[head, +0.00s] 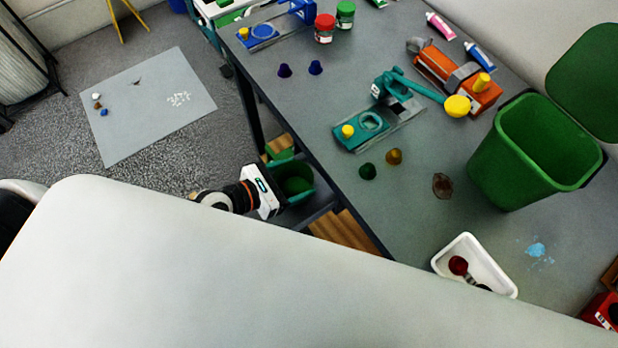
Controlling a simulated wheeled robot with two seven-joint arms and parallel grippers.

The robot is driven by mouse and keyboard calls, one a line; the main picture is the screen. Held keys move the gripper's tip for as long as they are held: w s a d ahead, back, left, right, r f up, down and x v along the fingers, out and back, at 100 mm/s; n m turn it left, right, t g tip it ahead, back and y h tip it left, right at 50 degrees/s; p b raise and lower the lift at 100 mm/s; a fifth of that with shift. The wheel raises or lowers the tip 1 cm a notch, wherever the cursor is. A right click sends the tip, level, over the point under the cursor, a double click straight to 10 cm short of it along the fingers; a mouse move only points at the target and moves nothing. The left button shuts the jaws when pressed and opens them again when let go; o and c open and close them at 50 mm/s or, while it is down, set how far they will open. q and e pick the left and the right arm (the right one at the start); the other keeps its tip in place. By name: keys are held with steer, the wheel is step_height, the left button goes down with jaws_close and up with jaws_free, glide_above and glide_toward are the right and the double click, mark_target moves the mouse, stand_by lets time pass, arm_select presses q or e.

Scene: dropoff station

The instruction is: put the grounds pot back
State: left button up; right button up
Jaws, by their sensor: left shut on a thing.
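A dark green pot (297,181), open at the top, is beside the table's left edge, over or at the lower shelf. I take it for the grounds pot. My left gripper (277,188) reaches in from the left and is shut on its near side. The white gripper body hides part of the pot. I cannot tell whether the pot's base rests on the shelf. My right gripper is not in view.
The grey table (330,205) carries a teal machine (368,124), an orange machine (440,66), a large green bin (522,165) and a white tray (453,254). A grey mat (150,105) lies on the floor at left.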

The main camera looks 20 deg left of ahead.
mark_target(309, 177)
arm_select(q)
steer(key=shift+f, duration=0.9)
steer(key=w, duration=0.1)
steer(key=w+d, duration=0.1)
steer(key=d+p, duration=0.1)
steer(key=shift+w+d+r, duration=0.15)
steer(key=shift+w+r, duration=0.1)
steer(key=shift+w, duration=0.15)
steer(key=shift+w+d+f, duration=0.15)
steer(key=shift+f, duration=0.7)
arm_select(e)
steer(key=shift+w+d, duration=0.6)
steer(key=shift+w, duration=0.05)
arm_select(q)
steer(key=shift+f+b, duration=0.1)
steer(key=shift+b, duration=0.2)
steer(key=o, duration=1.3)
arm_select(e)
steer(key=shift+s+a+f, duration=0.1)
